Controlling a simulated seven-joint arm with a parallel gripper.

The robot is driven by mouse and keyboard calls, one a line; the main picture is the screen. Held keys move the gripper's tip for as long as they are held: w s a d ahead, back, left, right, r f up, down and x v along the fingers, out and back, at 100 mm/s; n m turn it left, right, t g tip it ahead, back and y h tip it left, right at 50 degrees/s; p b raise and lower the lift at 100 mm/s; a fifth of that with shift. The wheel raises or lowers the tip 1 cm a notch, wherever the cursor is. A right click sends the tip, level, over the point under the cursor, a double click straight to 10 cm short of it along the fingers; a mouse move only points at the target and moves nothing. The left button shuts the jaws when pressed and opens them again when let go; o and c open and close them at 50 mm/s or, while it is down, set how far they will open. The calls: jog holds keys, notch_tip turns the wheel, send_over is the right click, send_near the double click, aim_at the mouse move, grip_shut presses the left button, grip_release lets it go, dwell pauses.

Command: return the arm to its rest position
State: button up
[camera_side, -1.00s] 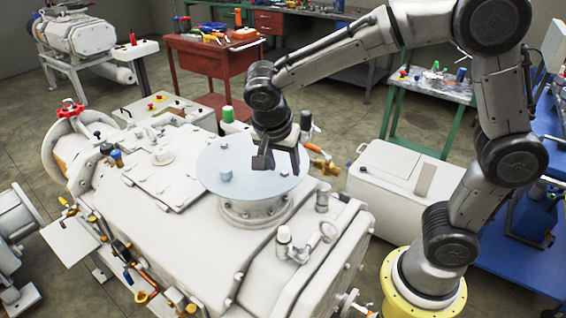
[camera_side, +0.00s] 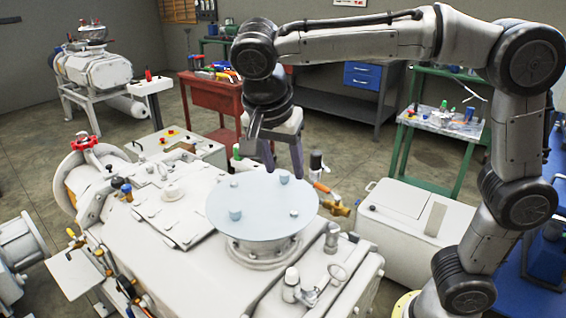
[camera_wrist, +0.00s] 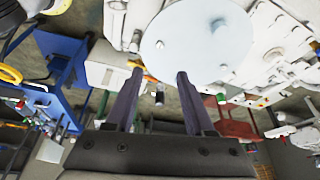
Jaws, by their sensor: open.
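My gripper (camera_side: 284,176) is open and empty, with its fingers pointing down above the back edge of the pale blue round disc (camera_side: 262,205). A gap appears between the fingertips and the disc. The disc lies on the round flange of the large white vacuum machine (camera_side: 180,225) and carries several small bolt heads. In the wrist view, my two dark fingers (camera_wrist: 158,75) stand apart with nothing between them, and the disc (camera_wrist: 195,40) shows beyond them.
A white box (camera_side: 405,215) stands right of the machine. A red tool cart (camera_side: 212,100) and a green-legged bench (camera_side: 440,120) with tools are behind. A blue bench (camera_side: 535,265) is at the right.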

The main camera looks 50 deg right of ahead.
jog(key=shift+r, duration=0.1)
jog(key=s+d+r+y, duration=0.1)
jog(key=s+d+r, duration=0.1)
jog(key=s+d, duration=0.65)
jog(key=s+f+n+t+y, duration=0.1)
jog(key=s+f+n+t, duration=0.1)
jog(key=f+n, duration=0.3)
jog(key=s+a+f+n+t+y, duration=0.1)
jog(key=s+f+n, duration=0.3)
jog(key=n, duration=0.6)
jog(key=shift+s+f+t+y, duration=0.4)
jog(key=shift+s+t+y, duration=0.25)
jog(key=shift+t+y, duration=0.05)
